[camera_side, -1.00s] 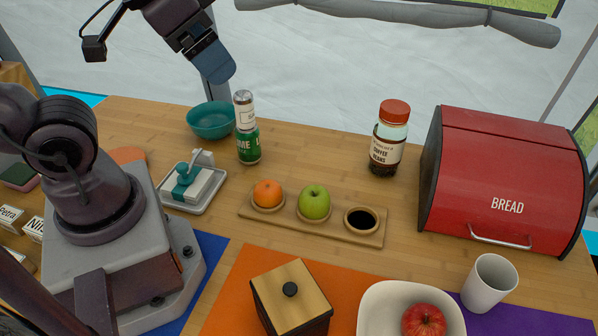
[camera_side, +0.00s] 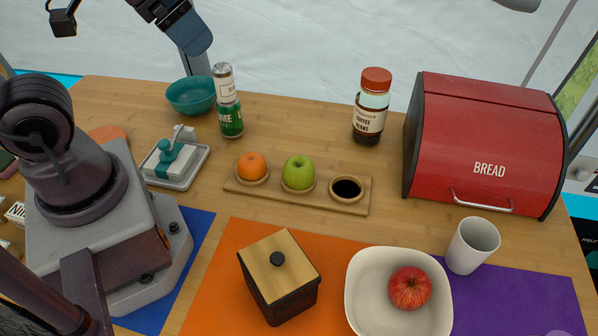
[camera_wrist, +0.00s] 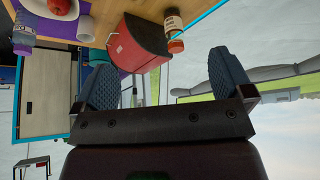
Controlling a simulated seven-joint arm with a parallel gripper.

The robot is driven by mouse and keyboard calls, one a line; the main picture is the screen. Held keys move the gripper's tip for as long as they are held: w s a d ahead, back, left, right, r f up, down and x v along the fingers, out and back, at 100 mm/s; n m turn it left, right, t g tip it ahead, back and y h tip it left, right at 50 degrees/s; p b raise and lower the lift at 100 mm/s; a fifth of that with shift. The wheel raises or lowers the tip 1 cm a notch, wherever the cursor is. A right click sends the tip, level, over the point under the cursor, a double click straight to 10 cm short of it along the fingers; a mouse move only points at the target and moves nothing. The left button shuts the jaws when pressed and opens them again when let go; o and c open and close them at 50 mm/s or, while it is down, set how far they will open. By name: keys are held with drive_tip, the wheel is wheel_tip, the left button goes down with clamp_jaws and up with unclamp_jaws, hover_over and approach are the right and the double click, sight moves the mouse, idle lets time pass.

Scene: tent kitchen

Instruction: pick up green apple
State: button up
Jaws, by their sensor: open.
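The green apple (camera_side: 298,172) sits in the middle hollow of a wooden holder (camera_side: 329,200) on the table, in the side view. My gripper (camera_side: 196,40) is at the top left of the side view, high above the table and well away from the apple. In the wrist view its two blue fingers (camera_wrist: 166,82) are wide apart with nothing between them. The green apple is not visible in the wrist view.
A red bread box (camera_side: 485,140) and a coffee jar (camera_side: 370,108) stand behind right. A lidded box (camera_side: 279,275), a white bowl (camera_side: 360,305) with a red apple (camera_side: 410,288) and a cup (camera_side: 472,246) are in front.

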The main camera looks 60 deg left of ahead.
drive_tip(key=m+g+y, duration=0.5)
drive_tip(key=m+y, duration=0.5)
drive_tip(key=m, duration=0.5)
hover_over(303, 176)
drive_tip(key=s+d, duration=0.2)
wheel_tip(303, 176, down, 20)
drive_tip(key=d+f+m+t+y, duration=0.1)
drive_tip(key=f+m, duration=0.1)
drive_tip(key=f, duration=0.1)
drive_tip(key=d+f+m+t+y, duration=0.1)
drive_tip(key=f+m, duration=0.1)
drive_tip(key=f, duration=0.1)
drive_tip(key=d+f+m+y, duration=0.1)
drive_tip(key=f, duration=0.2)
drive_tip(key=shift+w+d+f+m+t, duration=0.25)
drive_tip(key=shift+w+d+m+t, duration=0.05)
drive_tip(key=shift+w+m+t, duration=0.1)
drive_tip(key=shift+a+f, duration=0.2)
drive_tip(key=shift+a, duration=0.05)
drive_tip(key=x, duration=0.7)
drive_tip(key=shift+s, duration=0.1)
drive_tip(key=shift+c, duration=0.4)
drive_tip(key=c, duration=1)
